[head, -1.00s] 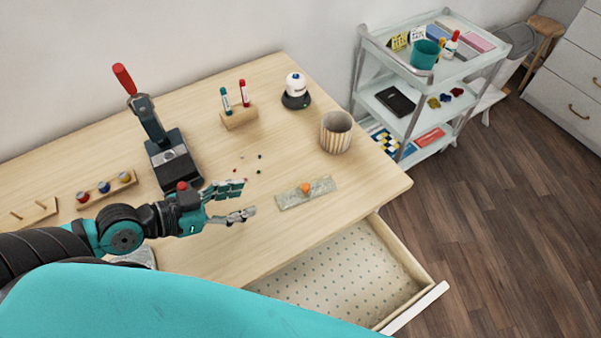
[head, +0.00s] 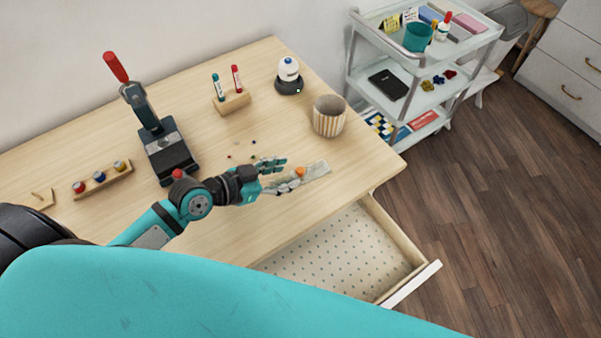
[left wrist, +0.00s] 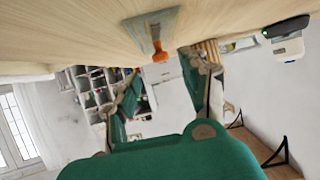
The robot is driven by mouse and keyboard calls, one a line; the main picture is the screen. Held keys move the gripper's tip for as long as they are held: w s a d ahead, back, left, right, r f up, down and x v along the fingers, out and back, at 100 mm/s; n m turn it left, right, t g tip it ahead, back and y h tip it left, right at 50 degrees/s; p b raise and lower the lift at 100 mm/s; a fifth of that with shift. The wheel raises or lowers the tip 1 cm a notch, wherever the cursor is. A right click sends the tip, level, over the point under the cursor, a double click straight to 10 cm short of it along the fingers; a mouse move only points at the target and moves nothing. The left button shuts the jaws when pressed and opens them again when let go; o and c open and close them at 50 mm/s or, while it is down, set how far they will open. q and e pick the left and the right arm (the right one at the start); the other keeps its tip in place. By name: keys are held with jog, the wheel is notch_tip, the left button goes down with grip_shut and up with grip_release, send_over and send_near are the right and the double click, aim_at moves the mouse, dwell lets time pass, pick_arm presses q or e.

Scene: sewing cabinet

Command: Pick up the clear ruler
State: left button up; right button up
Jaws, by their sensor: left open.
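The clear ruler (head: 317,172) is a flat, greyish see-through strip with an orange knob (head: 300,172) on top. It lies on the wooden desk near the front edge, above the open drawer. My left gripper (head: 284,174) is open and empty, reaching from the left over the ruler's left end, which it partly hides. In the left wrist view the picture is upside down; the ruler (left wrist: 153,27) and its knob lie ahead, between and beyond the spread fingers (left wrist: 162,80). I cannot tell whether a finger touches the ruler. My right gripper is not in view.
A striped cup (head: 329,117) stands behind the ruler. A black press with a red handle (head: 165,148), a marker block (head: 231,104) and a white-and-black device (head: 288,78) stand further back. The open drawer (head: 345,255) juts out in front. A cart (head: 425,65) stands right.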

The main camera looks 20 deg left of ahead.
aim_at(299, 171)
pick_arm(q)
jog(key=x, duration=0.4)
jog(key=shift+w+f+p, duration=0.25)
jog(key=shift+w+p, duration=0.05)
jog(key=c, duration=0.9)
grip_shut()
jog(key=shift+r, duration=0.15)
